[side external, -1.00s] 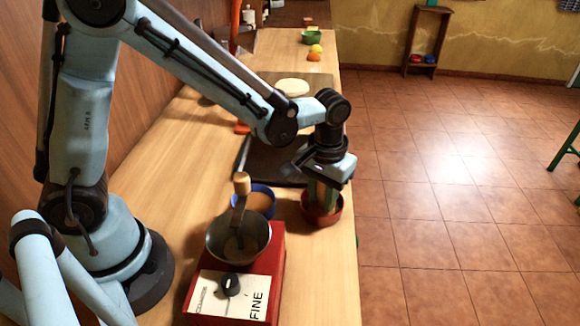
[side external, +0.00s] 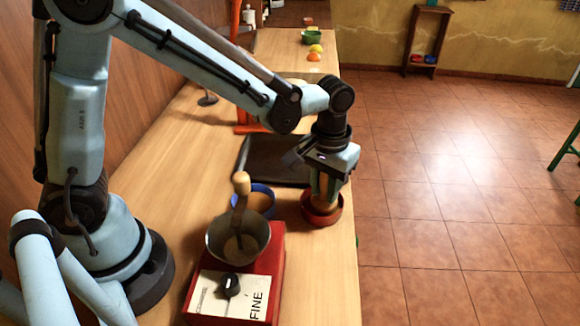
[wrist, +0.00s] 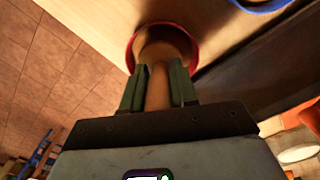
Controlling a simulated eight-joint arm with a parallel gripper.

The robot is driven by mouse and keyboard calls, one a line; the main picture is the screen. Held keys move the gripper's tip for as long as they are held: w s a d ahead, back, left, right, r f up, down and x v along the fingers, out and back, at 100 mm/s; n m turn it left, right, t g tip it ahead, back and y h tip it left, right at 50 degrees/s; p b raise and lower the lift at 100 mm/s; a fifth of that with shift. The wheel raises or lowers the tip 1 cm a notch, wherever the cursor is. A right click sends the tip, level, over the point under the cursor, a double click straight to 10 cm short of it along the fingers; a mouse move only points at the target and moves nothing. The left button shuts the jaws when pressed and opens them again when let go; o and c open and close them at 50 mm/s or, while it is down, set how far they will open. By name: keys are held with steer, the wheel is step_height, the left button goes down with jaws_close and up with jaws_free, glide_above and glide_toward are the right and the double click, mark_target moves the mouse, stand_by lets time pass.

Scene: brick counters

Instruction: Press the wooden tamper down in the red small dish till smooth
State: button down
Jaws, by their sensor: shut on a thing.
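The red small dish (side external: 322,219) stands near the counter's right edge. In the wrist view its red rim (wrist: 195,50) shows around the wide wooden end of the tamper. My gripper (side external: 325,188) is directly above the dish, pointing down. It is shut on the wooden tamper (wrist: 157,88), whose handle shows between the two green fingers in the wrist view. The tamper's lower end is at or in the dish mouth. Whether it touches the dish's contents is hidden.
A blue bowl (side external: 265,190) with brown contents stands just left of the dish. A red grinder (side external: 276,250) with a metal hopper and wooden-knobbed crank stands in front. A dark tray (side external: 270,172) lies behind. The counter drops off just right of the dish.

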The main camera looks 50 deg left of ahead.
steer(key=shift+f, duration=0.1)
stand_by(0.3)
steer(key=shift+f, duration=0.9)
steer(key=shift+r, duration=0.15)
steer(key=shift+r, duration=0.9)
steer(key=shift+f, duration=0.1)
steer(key=shift+f, duration=0.95)
